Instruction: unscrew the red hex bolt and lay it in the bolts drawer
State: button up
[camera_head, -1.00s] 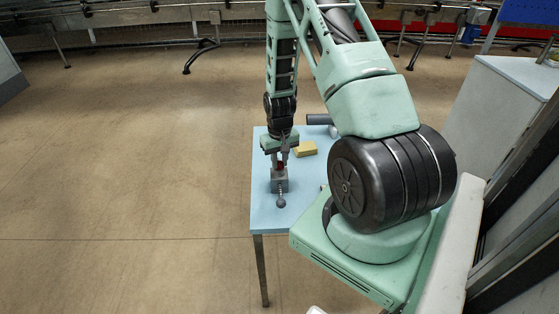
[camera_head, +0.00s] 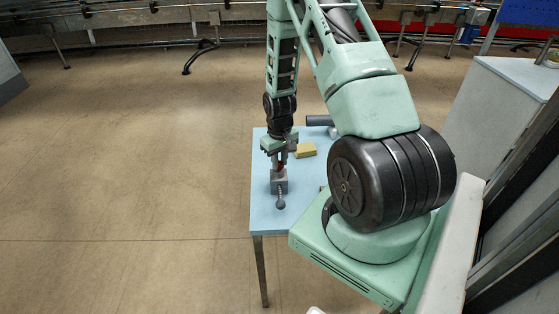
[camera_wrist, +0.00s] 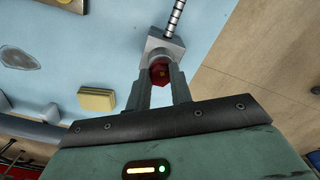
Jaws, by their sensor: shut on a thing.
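The red hex bolt (camera_wrist: 160,75) shows its head between my two fingertips in the wrist view. In the head view only a small red patch of it (camera_head: 282,168) shows at the fingers. My gripper (camera_wrist: 161,87) is shut on the bolt head, fingers on either side. In the head view my gripper (camera_head: 280,164) points down over the grey block (camera_head: 279,187), which stands on the blue table. The block (camera_wrist: 157,47) lies just beyond the bolt head in the wrist view. The bolt's shank is hidden. I cannot make out the bolts drawer.
A yellow block (camera_head: 306,150) and a dark cylinder (camera_head: 319,120) lie on the blue table (camera_head: 263,215). A grey oval piece (camera_wrist: 22,54) shows in the wrist view. The table's left side is clear.

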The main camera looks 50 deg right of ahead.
aim_at(280, 163)
jog(key=shift+r+p, duration=1.3)
jog(key=shift+r, duration=0.65)
